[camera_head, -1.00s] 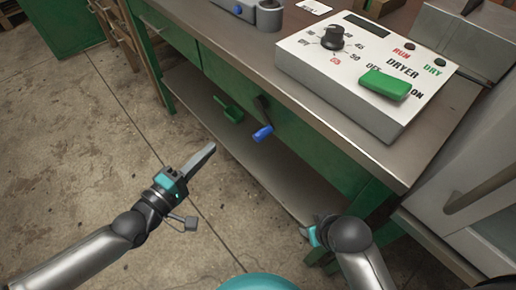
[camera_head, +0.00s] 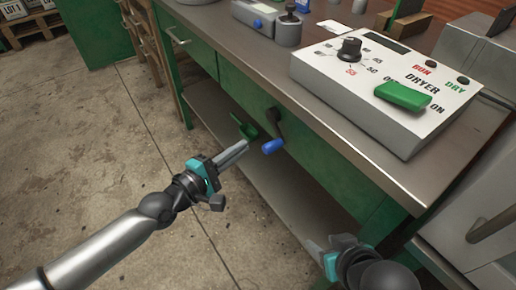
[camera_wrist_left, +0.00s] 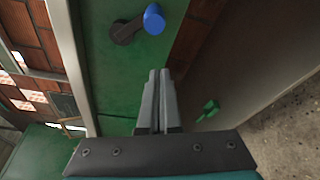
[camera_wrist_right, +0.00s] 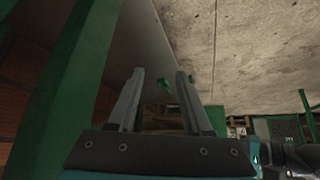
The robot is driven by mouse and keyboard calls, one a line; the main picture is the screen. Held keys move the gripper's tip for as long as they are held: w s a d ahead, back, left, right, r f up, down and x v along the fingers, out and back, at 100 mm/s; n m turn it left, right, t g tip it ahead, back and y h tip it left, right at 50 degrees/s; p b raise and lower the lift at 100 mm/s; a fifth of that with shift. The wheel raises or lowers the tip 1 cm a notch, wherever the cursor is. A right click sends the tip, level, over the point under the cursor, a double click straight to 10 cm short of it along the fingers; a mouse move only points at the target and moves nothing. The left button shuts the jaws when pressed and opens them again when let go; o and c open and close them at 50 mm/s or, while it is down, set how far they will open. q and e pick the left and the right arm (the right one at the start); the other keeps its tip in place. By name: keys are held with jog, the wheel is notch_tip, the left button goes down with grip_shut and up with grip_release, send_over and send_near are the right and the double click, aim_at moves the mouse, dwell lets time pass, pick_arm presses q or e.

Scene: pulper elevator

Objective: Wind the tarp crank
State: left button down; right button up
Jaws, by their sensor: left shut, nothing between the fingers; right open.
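The tarp crank is a dark arm (camera_head: 277,121) with a blue handle (camera_head: 272,146) on the green front of the bench. In the left wrist view the blue handle (camera_wrist_left: 154,19) and dark arm (camera_wrist_left: 126,31) are at the top, beyond the fingertips. My left gripper (camera_head: 246,146) is shut and empty, its tips a little left of the blue handle, apparently apart from it. It also shows in the left wrist view (camera_wrist_left: 160,75). My right gripper (camera_wrist_right: 160,78) is open and empty, low by the bench's right leg; in the head view (camera_head: 328,246) it is partly hidden.
A dryer control box (camera_head: 350,110) with a green switch sits on the bench top (camera_head: 290,88). A green scoop-like object (camera_head: 243,127) is near the lower shelf (camera_head: 290,190), just behind my left fingers. Concrete floor (camera_head: 100,150) is clear at left.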

pick_arm(q)
jog(key=shift+d+r+p, duration=0.1)
jog(key=shift+d+r, duration=0.1)
jog(key=shift+d, duration=0.55)
jog(key=shift+d+r+p, duration=0.1)
jog(key=shift+d+r, duration=0.05)
jog(key=shift+d, duration=0.6)
jog(key=shift+d+r+p, duration=0.1)
jog(key=shift+d+r, duration=0.1)
jog(key=shift+d, duration=0.55)
pick_arm(e)
jog(key=shift+s+d+r+g, duration=0.1)
jog(key=shift+s+d+g, duration=0.2)
jog(key=shift+s+d, duration=0.2)
pick_arm(q)
jog(key=shift+s, duration=0.1)
jog(key=shift+s+d+r+n+p, duration=0.1)
jog(key=shift+n+p, duration=0.2)
jog(key=shift+p, duration=0.25)
pick_arm(e)
jog(key=shift+s+d+f+g+h, duration=0.2)
jog(key=shift+d+f+g+h, duration=0.15)
jog(key=shift+f, duration=0.3)
